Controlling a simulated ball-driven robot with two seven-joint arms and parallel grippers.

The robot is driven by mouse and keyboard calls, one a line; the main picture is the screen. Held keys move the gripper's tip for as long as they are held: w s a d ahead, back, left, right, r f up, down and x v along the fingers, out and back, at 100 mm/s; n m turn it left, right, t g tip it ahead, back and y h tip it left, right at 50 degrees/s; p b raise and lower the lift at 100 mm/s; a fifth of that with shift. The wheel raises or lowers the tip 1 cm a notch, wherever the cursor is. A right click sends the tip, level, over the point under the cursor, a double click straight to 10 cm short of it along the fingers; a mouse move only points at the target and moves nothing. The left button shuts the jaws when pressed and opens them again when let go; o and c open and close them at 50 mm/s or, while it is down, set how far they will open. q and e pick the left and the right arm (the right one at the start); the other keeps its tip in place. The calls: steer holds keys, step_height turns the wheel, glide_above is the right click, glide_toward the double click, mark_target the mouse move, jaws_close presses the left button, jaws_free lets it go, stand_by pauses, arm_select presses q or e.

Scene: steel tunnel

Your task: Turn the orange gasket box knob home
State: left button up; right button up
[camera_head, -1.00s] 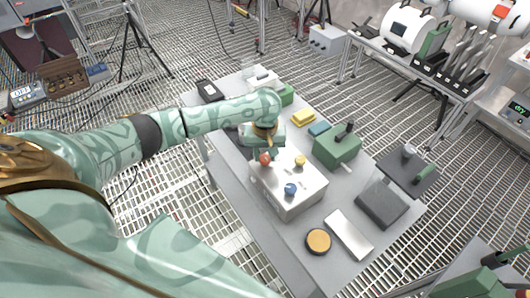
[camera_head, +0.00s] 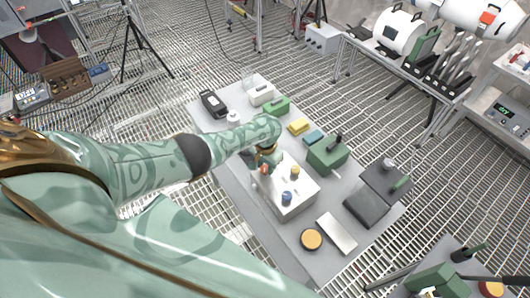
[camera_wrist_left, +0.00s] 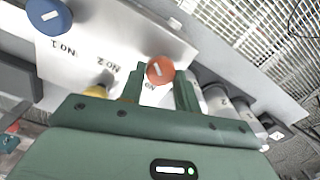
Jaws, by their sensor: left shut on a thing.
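The white box (camera_head: 283,205) stands on the grey table and carries a blue knob (camera_head: 286,197), a yellow knob (camera_head: 295,172) and an orange knob (camera_head: 264,170). In the left wrist view the orange knob (camera_wrist_left: 160,70) shows a short, slanted white mark on its cap. My left gripper (camera_head: 266,160) is over the far left part of the box, its two green fingers shut on the orange knob. Upside-down labels "No 1" and "No 2" show in the wrist view; the label by the orange knob is partly hidden. My right gripper is out of view.
A green box with a black handle (camera_head: 327,154), a yellow block (camera_head: 298,127) and a dark case (camera_head: 213,103) stand on the table. A round orange-topped tin (camera_head: 311,239) and a white plate (camera_head: 337,233) lie near the white box. The floor is metal grating.

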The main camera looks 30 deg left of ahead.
arm_select(q)
steer(key=m, duration=0.4)
steer(key=shift+d+m, duration=0.1)
steer(key=shift+m, duration=0.2)
steer(key=m, duration=1.4)
steer(key=shift+s+m, duration=0.1)
steer(key=shift+m, duration=0.2)
steer(key=o, duration=1)
